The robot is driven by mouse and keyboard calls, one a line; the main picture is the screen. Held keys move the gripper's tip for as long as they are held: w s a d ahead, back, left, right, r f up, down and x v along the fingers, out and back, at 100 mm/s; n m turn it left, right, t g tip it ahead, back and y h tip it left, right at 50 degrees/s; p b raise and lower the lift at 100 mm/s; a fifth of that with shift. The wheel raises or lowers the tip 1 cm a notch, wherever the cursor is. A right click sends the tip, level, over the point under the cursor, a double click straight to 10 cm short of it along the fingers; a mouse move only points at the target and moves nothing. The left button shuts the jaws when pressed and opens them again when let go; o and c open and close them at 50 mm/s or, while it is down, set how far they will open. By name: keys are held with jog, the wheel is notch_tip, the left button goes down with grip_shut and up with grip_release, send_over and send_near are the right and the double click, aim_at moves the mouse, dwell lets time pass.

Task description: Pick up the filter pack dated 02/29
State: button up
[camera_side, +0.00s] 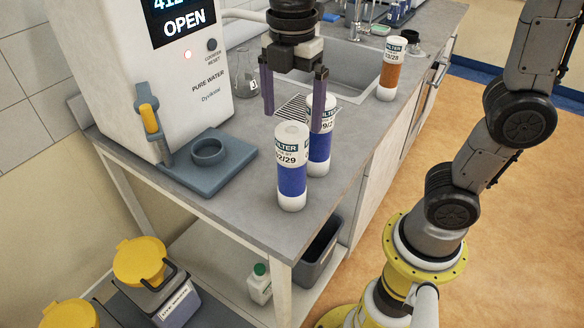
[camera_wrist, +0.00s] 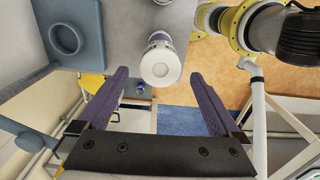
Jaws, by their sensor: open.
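A white filter pack with a blue lower band (camera_side: 292,170) stands upright near the bench's front edge in the side view; its label seems to read 02/29. A second blue-banded pack (camera_side: 320,150) stands close behind it to the right, its label partly hidden by a finger and ending in 9/2 or similar. An orange-banded pack (camera_side: 391,70) stands farther back by the sink; its date is too small to read surely. My gripper (camera_side: 293,122) is open and empty, pointing down at about the front packs' tops. In the wrist view, a white pack cap (camera_wrist: 160,66) lies between the fingers (camera_wrist: 158,76).
The water dispenser (camera_side: 190,80) with its grey tray (camera_side: 225,160) stands left. A glass flask (camera_side: 243,75) and the sink (camera_side: 345,65) are behind. Bare bench top (camera_side: 240,205) lies left of the packs. Yellow-lidded waste bins (camera_side: 140,262) stand below.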

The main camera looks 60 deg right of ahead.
aim_at(292, 160)
notch_tip(292, 160, down, 12)
jog(key=shift+r, duration=0.25)
dwell(0.3)
jog(key=shift+c, duration=0.2)
jog(key=shift+r, duration=0.1)
grip_shut()
